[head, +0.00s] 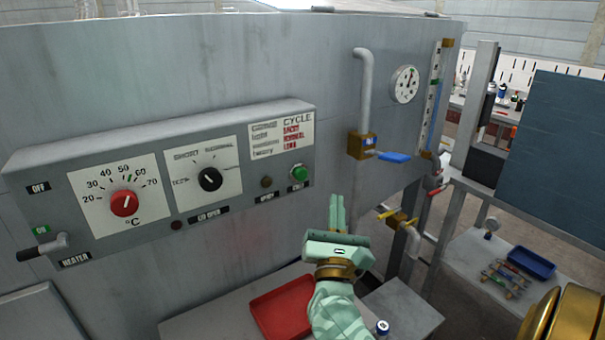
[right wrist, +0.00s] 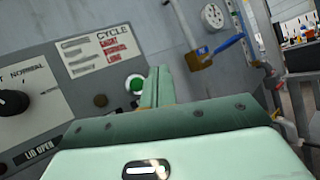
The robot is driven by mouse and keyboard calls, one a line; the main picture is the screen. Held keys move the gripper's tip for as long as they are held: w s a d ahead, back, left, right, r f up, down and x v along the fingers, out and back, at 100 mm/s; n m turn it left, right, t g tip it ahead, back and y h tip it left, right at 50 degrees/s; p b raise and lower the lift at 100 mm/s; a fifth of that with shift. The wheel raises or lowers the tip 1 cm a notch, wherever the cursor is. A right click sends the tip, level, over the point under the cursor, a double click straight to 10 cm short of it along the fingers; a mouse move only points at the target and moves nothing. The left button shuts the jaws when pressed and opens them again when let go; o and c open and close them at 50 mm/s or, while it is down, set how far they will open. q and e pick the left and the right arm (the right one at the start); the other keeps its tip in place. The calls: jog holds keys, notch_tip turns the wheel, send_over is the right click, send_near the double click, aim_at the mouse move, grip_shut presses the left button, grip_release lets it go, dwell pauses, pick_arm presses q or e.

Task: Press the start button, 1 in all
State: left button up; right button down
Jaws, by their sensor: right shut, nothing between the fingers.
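The green start button (head: 299,174) sits at the right end of the grey control panel (head: 250,118), below the cycle label. It also shows in the right wrist view (right wrist: 135,84), just left of my fingers. My right gripper (head: 337,205) is shut and empty. In the head view its fingers point up, to the right of and below the button. In the right wrist view the fingers (right wrist: 158,85) partly overlap the button's right edge; I cannot tell whether they touch it. My left gripper is not in view.
The panel also carries a red temperature knob (head: 124,203), a black cycle knob (head: 209,179) and a heater lever (head: 45,246). A blue-handled valve (head: 393,156) and a gauge (head: 405,84) are at the right. A red tray (head: 284,309) lies below.

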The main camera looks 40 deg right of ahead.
jog(key=b, duration=0.2)
send_near(306, 171)
jog(key=shift+s+d+r+x, duration=0.1)
jog(key=shift+s+x, duration=0.05)
jog(key=shift+x, duration=0.7)
jog(key=shift+s+d+r+x, duration=0.1)
jog(key=shift+s+x, duration=0.05)
jog(key=shift+x, duration=0.75)
jog(key=shift+s+d+r+x, duration=0.1)
jog(key=shift+s+x, duration=0.1)
jog(key=shift+x, duration=0.65)
jog(key=shift+w, duration=0.1)
jog(key=shift+w, duration=0.3)
jog(key=shift+w+d, duration=0.1)
jog(key=shift+w, duration=0.4)
dwell(0.6)
jog(key=shift+s, duration=0.95)
